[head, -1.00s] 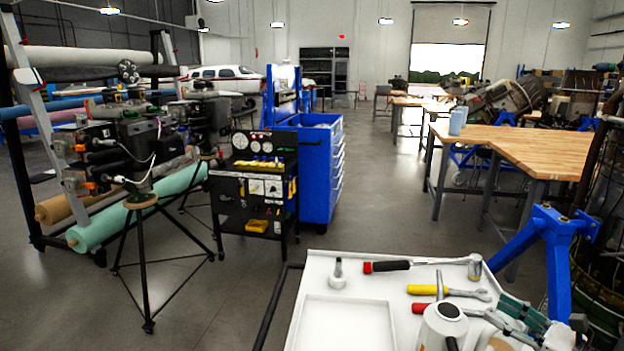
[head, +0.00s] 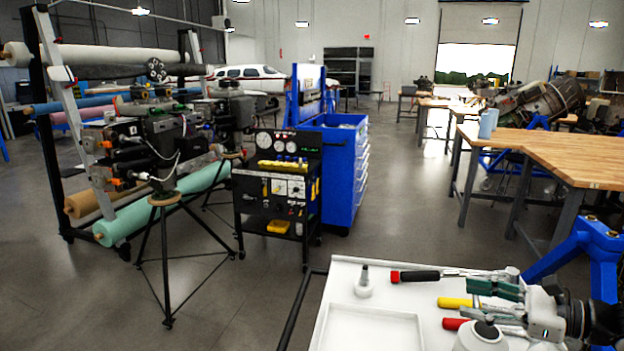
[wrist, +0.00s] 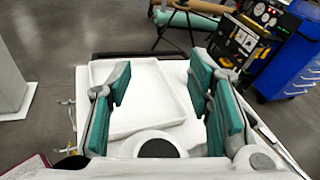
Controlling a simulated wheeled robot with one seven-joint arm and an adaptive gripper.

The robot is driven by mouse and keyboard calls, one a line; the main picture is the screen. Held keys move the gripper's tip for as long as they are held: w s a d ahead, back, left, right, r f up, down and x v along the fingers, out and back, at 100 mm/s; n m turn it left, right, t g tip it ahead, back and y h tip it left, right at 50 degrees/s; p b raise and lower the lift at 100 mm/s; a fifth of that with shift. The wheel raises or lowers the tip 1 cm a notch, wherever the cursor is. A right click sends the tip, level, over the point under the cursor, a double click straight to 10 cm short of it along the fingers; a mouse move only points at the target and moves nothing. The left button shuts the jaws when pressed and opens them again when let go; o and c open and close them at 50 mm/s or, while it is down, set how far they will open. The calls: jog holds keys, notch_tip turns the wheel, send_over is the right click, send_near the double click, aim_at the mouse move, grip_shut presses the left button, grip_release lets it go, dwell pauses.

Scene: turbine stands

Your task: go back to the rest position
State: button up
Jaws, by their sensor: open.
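My gripper (head: 497,291) is at the lower right in the head view, above the right part of a white tool cart (head: 345,285). In the wrist view its two green-padded fingers (wrist: 160,105) stand wide apart with nothing between them. Below the fingers the cart top (wrist: 150,68) shows its square recessed tray. A ratchet with a black and red handle (head: 415,275), a yellow-handled tool (head: 455,302) and a red-handled tool (head: 455,323) lie on the cart, partly hidden by my gripper. A small grey-and-white upright piece (head: 363,284) stands near the cart's back edge.
A black gauge cart (head: 278,190) and a blue tool cabinet (head: 340,165) stand beyond the white cart. A tripod stand (head: 165,245) is at left. A wooden workbench (head: 560,150) and a blue stand (head: 590,245) are at right. Grey floor is clear in the middle.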

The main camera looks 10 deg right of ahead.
jog(key=s+a+r+n+g+b, duration=0.1)
jog(key=a+r+n+g, duration=0.1)
jog(key=a+n+g, duration=0.45)
jog(key=s+a+r+n+g, duration=0.1)
jog(key=a+r+n+g, duration=0.2)
jog(key=a, duration=0.7)
jog(key=s+a+r+n+t+h+b, duration=0.1)
jog(key=s+a+r+n+h, duration=0.1)
jog(key=s+n+h, duration=0.3)
jog(key=s+a+r+n+h+b, duration=0.1)
jog(key=s+a+n+h, duration=0.4)
jog(key=n, duration=0.6)
jog(key=shift+s+a+r+t, duration=0.15)
jog(key=shift+a+r+t, duration=0.15)
jog(key=shift+r, duration=0.4)
